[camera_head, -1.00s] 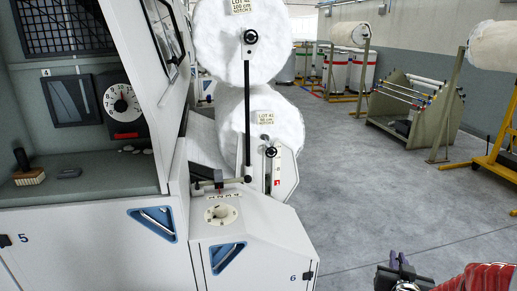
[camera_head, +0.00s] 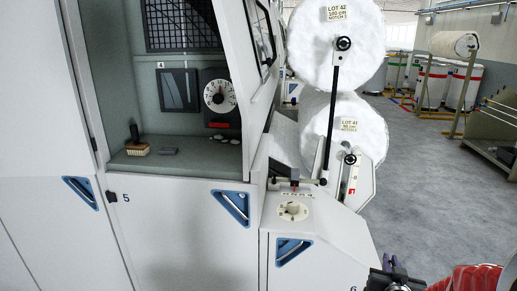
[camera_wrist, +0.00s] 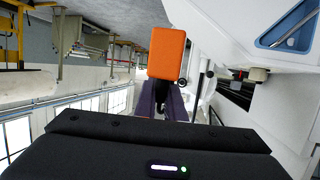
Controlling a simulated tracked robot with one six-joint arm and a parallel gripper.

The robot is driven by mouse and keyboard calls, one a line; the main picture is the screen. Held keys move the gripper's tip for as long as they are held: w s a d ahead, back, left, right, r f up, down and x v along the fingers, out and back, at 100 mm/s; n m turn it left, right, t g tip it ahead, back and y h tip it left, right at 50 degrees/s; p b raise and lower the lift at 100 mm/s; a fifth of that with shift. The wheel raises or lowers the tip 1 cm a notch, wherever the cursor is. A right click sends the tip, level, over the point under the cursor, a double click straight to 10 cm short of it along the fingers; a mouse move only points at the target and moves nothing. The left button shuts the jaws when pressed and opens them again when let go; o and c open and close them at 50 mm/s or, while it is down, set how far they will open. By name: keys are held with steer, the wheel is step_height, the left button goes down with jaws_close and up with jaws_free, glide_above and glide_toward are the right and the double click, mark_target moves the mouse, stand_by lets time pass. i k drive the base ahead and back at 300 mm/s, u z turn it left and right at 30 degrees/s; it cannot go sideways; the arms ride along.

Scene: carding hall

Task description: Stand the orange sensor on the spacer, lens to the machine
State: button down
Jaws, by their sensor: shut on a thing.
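The orange sensor (camera_wrist: 168,52) is a block with rounded corners, held in the purple fingers of my gripper (camera_wrist: 163,90) in the wrist view. One plain orange face shows; I cannot make out its lens. In the head view my gripper (camera_head: 394,266) is low at the right, in front of the machine's corner, and the sensor cannot be made out there. On the low ledge of the machine (camera_head: 185,235) lies a pale round piece with a raised middle (camera_head: 293,211). I cannot tell whether this is the spacer. The gripper is well apart from it.
Behind the ledge stand two white fleece rolls (camera_head: 336,45) with a black rod and knobs. A recess at left holds a brush (camera_head: 137,148), a small grey block (camera_head: 169,151) and a dial (camera_head: 219,96). Grey floor (camera_head: 425,170) is open at right.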

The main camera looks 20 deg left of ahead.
mark_target(167, 149)
steer(key=i, duration=0.2)
steer(key=u, duration=2)
